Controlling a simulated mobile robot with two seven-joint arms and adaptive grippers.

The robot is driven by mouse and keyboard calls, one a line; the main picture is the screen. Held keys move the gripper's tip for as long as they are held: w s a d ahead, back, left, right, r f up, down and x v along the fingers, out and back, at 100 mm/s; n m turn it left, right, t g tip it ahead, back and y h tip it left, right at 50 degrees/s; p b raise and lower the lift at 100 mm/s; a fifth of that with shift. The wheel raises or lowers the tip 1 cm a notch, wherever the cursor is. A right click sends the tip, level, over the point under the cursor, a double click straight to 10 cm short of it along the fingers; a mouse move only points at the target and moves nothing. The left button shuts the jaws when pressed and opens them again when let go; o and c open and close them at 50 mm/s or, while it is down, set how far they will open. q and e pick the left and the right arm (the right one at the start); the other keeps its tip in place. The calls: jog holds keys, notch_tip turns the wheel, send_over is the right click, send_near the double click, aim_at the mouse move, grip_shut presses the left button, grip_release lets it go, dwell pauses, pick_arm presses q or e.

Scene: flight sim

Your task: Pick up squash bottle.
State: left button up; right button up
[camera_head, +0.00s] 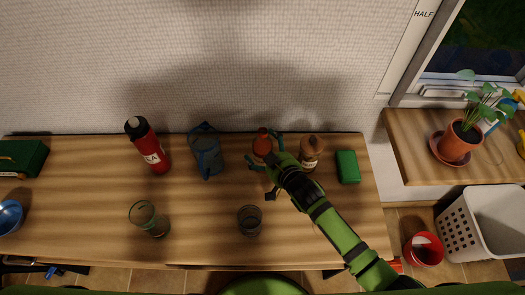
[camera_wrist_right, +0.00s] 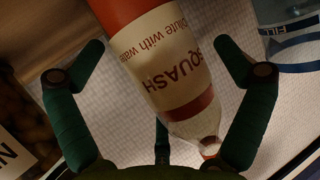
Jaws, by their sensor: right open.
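The squash bottle (camera_head: 262,142) stands upright near the back of the wooden worktop, against the wall. It has an orange-red body and a white label. In the right wrist view the squash bottle (camera_wrist_right: 168,62) shows its label, reading "SQUASH, Dilute with water", and its pale, narrow end. My right gripper (camera_head: 266,153) is at the bottle, its green fingers open on either side. In the right wrist view the right gripper (camera_wrist_right: 158,60) has the bottle between its spread fingers, with gaps visible at both sides. My left gripper is not in view.
A blue jug (camera_head: 207,152) stands left of the bottle and a brown bottle (camera_head: 311,152) close to its right. A red bottle (camera_head: 147,146), a green block (camera_head: 347,167) and two glasses, one green (camera_head: 147,218) and one clear (camera_head: 249,220), stand around. The front middle is mostly clear.

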jog(key=c, duration=1.5)
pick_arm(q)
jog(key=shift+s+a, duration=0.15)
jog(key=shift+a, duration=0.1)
pick_arm(e)
jog(key=shift+r, duration=0.1)
jog(key=shift+r, duration=0.1)
